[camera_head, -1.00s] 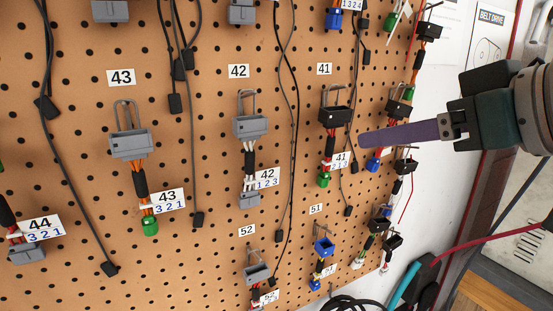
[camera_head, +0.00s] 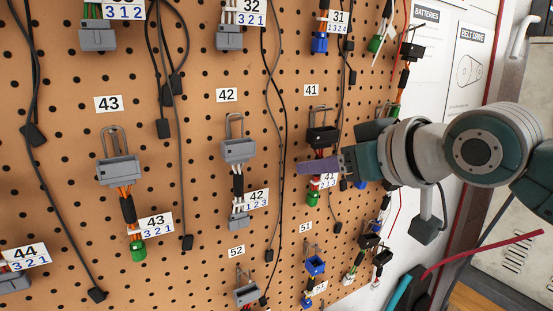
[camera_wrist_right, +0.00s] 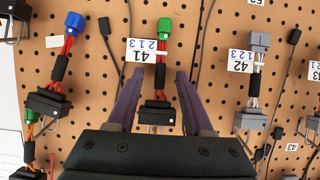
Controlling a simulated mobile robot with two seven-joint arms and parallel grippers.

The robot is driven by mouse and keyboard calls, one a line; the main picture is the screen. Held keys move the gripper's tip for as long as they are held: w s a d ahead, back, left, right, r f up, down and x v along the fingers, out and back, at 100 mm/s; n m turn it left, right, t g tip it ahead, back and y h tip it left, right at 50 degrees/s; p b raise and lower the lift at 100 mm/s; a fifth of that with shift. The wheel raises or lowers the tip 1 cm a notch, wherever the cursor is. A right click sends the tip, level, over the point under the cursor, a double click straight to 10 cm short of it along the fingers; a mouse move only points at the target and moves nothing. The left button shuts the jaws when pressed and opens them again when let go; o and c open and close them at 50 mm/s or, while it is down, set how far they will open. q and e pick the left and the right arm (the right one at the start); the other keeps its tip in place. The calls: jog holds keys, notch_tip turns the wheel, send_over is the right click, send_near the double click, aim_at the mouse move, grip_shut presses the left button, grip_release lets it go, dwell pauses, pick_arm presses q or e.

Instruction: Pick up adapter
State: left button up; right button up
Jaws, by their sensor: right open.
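Adapter 41 hangs on the pegboard as a black connector (camera_head: 322,137) with a wire bundle and a green plug (camera_head: 313,198) below it. My right gripper (camera_head: 305,168) reaches in from the right, just below the black connector, and hides part of the bundle. The wrist view shows the right gripper (camera_wrist_right: 160,75) open, with one finger on each side of adapter 41. I cannot tell whether the fingers touch it. My left gripper is not in view.
Grey adapter 42 (camera_head: 238,150) and grey adapter 43 (camera_head: 118,170) hang to the left. Blue-topped adapter 51 (camera_head: 315,265) hangs below. Thin black cables dangle between the adapters. More black adapters (camera_head: 382,257) hang near the pegboard's right edge.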

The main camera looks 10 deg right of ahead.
jog(key=shift+c, duration=0.3)
grip_shut()
jog(key=shift+r, duration=0.1)
dwell(0.4)
jog(key=s+d+r+b, duration=0.1)
jog(key=s+d+b, duration=0.2)
jog(key=s, duration=1.3)
jog(key=d, duration=0.3)
jog(key=shift+s+r, duration=0.15)
jog(key=shift+s, duration=0.25)
